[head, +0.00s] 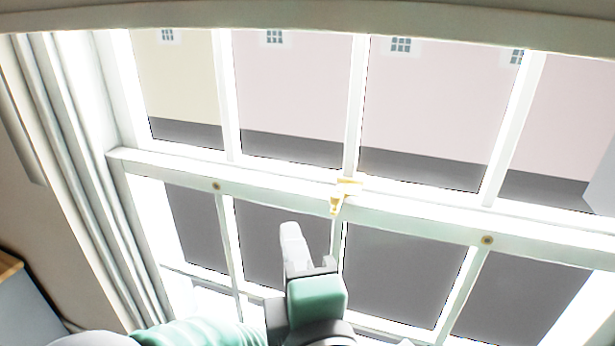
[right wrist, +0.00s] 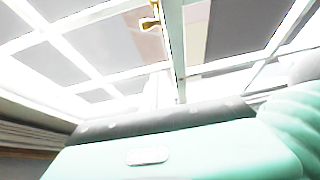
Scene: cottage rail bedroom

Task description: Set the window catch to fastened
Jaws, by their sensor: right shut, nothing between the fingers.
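The brass window catch (head: 347,187) sits on the white meeting rail (head: 270,191) of the sash window, near the middle. A short brass part of it hangs over the rail's front face. I cannot tell which way its lever is set. The catch also shows near the top of the right wrist view (right wrist: 151,24). My right gripper (head: 291,232) is shut and empty. In the head view its pale fingertips point up, below and to the left of the catch, and apart from it in the picture. My left gripper is not in view.
Two small brass studs, a left one (head: 216,186) and a right one (head: 487,240), sit on the rail. Glazing bars divide the panes above and below. A pale curtain (head: 75,190) hangs at the left. The space in front of the rail right of my gripper looks clear.

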